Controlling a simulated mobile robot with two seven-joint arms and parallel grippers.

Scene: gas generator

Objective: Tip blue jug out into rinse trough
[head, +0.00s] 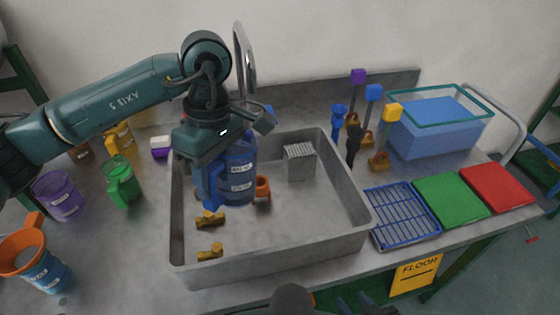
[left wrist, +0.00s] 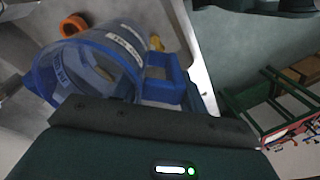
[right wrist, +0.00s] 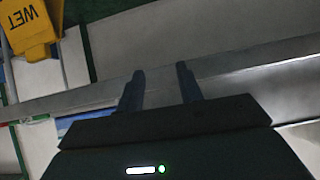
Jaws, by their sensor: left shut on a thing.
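The blue jug (head: 238,180) is see-through with white labels and looks roughly upright over the left part of the grey rinse trough (head: 285,262). I cannot tell whether it touches the trough floor. My left gripper (head: 212,160) is shut on the jug's handle, on the left side of the jug. In the left wrist view the jug's open rim (left wrist: 85,70) faces the camera; its contents are unclear, and the fingertips are hidden. My right gripper (right wrist: 158,88) has its two fingers apart with nothing between them, near a pale bench edge in the right wrist view.
In the trough are an orange ring (head: 263,187), yellow pieces (head: 210,219) and a grey block (head: 299,162). Left of it stand green (head: 122,183) and purple (head: 57,194) jugs. Right are a blue rack (head: 402,215), green and red boards and a blue bin (head: 436,128).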

